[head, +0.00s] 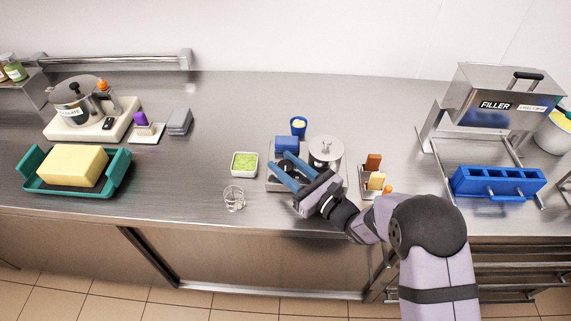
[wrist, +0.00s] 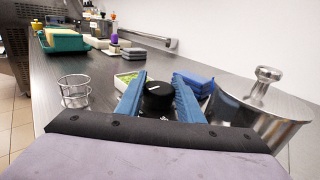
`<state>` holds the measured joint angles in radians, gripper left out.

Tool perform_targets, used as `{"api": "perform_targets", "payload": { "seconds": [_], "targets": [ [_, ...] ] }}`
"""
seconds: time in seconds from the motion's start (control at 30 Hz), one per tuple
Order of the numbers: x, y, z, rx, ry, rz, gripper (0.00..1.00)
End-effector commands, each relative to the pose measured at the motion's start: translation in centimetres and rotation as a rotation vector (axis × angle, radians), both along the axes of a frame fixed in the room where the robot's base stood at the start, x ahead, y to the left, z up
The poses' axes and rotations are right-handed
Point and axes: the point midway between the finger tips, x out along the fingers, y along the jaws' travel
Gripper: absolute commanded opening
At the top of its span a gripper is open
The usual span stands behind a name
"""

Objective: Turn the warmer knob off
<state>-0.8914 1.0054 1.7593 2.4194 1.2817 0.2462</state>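A round black knob (wrist: 158,98) with a white pointer line shows in the wrist view, between the two blue fingers of my gripper (wrist: 158,88). The fingers are spread, one on each side of the knob; I cannot tell whether they touch it. A steel pot with a lid (head: 325,150) stands on the right of this unit. It also shows in the wrist view (wrist: 255,112).
A blue block (head: 287,144) and a blue cup (head: 299,125) are behind my gripper. A green-filled tray (head: 244,164) and a wire holder (head: 234,198) stand to its left. A small rack (head: 374,182) is close on the right. The counter's middle back is clear.

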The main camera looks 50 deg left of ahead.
Motion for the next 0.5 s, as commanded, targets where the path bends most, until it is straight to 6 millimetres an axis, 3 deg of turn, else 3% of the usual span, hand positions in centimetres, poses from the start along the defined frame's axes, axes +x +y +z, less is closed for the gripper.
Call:
{"api": "perform_targets", "payload": {
  "seconds": [0.5],
  "targets": [
    [0.01, 0.00, 0.02, 0.002, -0.001, 0.089, 0.12]
  ]
}}
